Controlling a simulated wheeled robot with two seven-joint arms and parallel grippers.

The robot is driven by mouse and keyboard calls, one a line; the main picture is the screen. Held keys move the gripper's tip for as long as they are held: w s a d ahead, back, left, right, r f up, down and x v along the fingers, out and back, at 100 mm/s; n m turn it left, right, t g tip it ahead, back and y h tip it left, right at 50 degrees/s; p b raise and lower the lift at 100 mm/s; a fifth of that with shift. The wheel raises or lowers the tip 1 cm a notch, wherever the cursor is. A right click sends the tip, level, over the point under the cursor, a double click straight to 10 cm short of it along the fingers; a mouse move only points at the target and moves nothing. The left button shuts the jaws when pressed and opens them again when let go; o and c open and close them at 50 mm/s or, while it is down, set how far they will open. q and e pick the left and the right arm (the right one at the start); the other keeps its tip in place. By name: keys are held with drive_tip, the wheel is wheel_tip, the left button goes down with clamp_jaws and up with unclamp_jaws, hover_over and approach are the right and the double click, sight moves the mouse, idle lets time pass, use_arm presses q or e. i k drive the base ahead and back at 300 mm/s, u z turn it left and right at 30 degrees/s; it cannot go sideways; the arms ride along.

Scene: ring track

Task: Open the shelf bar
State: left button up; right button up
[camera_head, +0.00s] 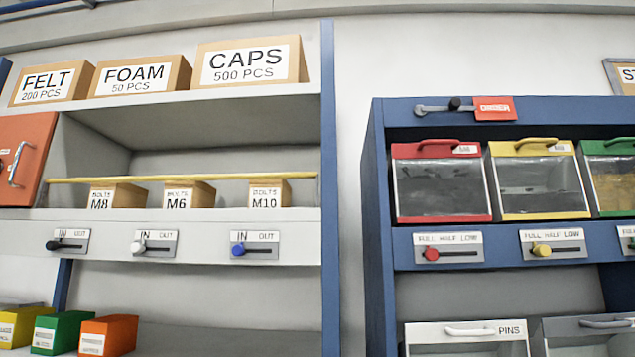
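A thin yellow bar (225,178) runs across the front of the middle compartment of the left shelf unit. It lies nearly level, from the left end of the opening to just short of the blue post at the right. It passes in front of the tops of several small cardboard boxes, among them the M8 box (118,197), the M6 box (189,195) and the M10 box (269,195). How the bar is held at its ends is too small to tell. Neither of my grippers is in view.
Below the bar are black (53,245), white (138,247) and blue (238,249) IN/OUT sliders. An orange door (22,160) with a handle stands at the left. A blue cabinet (376,230) with lidded bins stands right, beyond a strip of bare wall.

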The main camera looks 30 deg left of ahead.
sight(314, 175)
drive_tip(key=z, duration=0.3)
drive_tip(key=i, duration=1.3)
drive_tip(key=u, duration=2.4)
